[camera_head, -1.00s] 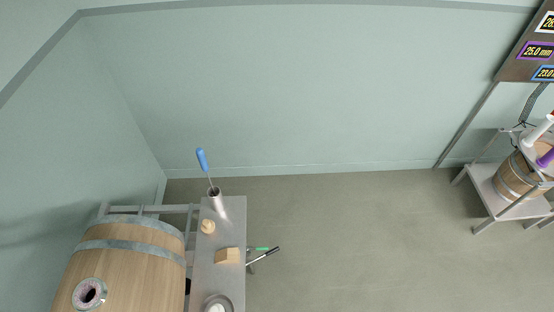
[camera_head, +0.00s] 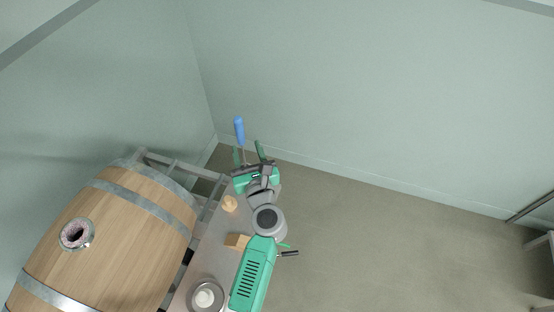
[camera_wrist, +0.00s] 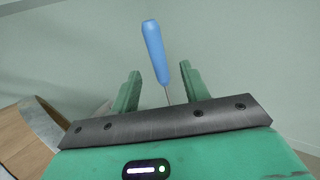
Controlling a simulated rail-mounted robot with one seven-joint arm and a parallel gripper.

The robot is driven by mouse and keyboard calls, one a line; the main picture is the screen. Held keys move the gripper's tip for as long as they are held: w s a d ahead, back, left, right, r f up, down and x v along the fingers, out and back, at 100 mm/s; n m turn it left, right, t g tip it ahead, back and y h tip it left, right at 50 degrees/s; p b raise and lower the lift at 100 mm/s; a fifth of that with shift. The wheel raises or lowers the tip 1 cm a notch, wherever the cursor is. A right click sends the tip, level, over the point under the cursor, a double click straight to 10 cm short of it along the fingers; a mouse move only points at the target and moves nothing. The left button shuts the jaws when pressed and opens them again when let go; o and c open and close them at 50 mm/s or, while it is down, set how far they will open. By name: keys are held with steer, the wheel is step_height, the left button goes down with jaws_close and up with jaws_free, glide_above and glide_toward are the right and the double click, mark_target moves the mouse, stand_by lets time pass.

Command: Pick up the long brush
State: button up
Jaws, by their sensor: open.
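The long brush (camera_head: 239,131) has a blue handle and a thin shaft. It stands upright, slightly tilted, at the far end of the narrow metal table. My gripper (camera_head: 248,152) is open, with its green fingers on either side of the brush's thin shaft below the handle. In the wrist view the blue handle (camera_wrist: 155,50) rises between and beyond the two fingers (camera_wrist: 160,88). The fingers look apart from the shaft. The lower end of the brush and the steel cup that holds it are hidden behind my gripper.
A large wooden barrel (camera_head: 115,235) with metal hoops lies left of the table (camera_head: 212,250). On the table are a small round wooden piece (camera_head: 229,203), a wooden block (camera_head: 237,241) and a round metal dish (camera_head: 207,295). A wall is close behind the brush; open floor (camera_head: 390,240) lies right.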

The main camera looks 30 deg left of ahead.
mark_target(241, 133)
steer(key=b+x, duration=0.1)
steer(key=x, duration=0.7)
steer(key=shift+s+a+r+b, duration=0.1)
steer(key=shift+s+r+b, duration=0.05)
steer(key=shift+b, duration=0.2)
steer(key=shift+c, duration=0.4)
jaws_close()
